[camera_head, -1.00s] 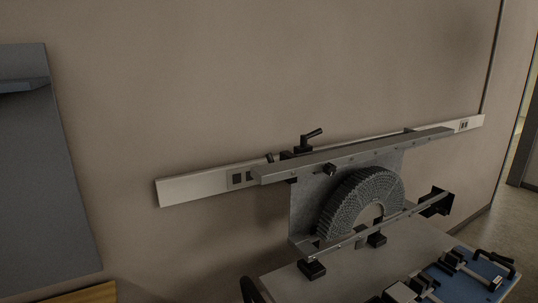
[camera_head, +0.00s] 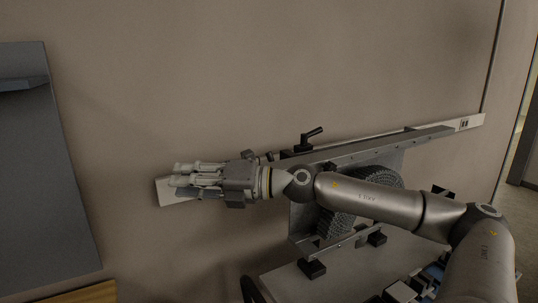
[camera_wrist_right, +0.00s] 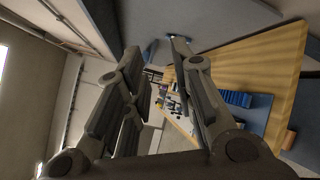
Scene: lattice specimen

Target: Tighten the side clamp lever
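A black clamp lever (camera_head: 311,136) stands on top of the metal fixture (camera_head: 345,152), its handle tilted up to the right. A smaller dark part (camera_head: 268,156) shows at the fixture's left end, partly hidden by my wrist; I cannot tell whether it is the side clamp lever. The grey lattice half ring (camera_head: 331,222) sits in the fixture, largely hidden by my right arm. My right gripper (camera_head: 178,175) points left, beyond the fixture's left end and apart from the lever. Its fingers stand apart and empty in the right wrist view (camera_wrist_right: 156,52). My left gripper is out of view.
The fixture stands on a grey table (camera_head: 345,275) with a blue tray at its right, mostly hidden by my arm. A pale wall rail (camera_head: 172,197) runs behind. A blue-grey panel (camera_head: 45,180) is at left. The wrist view shows a wooden bench (camera_wrist_right: 262,62) with small items.

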